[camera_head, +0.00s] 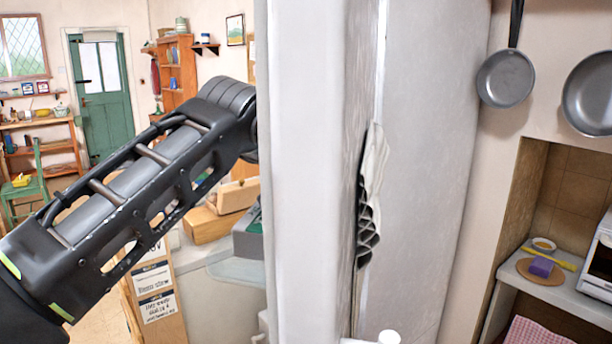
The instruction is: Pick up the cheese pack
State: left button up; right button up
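I cannot make out a cheese pack for certain in the head view. A small purple block (541,267) lies on a round wooden board on the counter at the right; I cannot tell what it is. My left arm comes in from the left and its far end passes behind the edge of a tall white panel (305,180), so my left gripper is hidden. My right gripper is not in view.
The white panel and a tall pale grey surface (425,170) fill the middle. A white cap (389,337) shows at the bottom. Pans (506,78) hang at the right above a counter (575,285). A wooden box (206,224) stands behind my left arm.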

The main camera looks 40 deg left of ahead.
pick_arm(q)
jog(key=shift+r, duration=0.1)
grip_shut()
dwell(0.6)
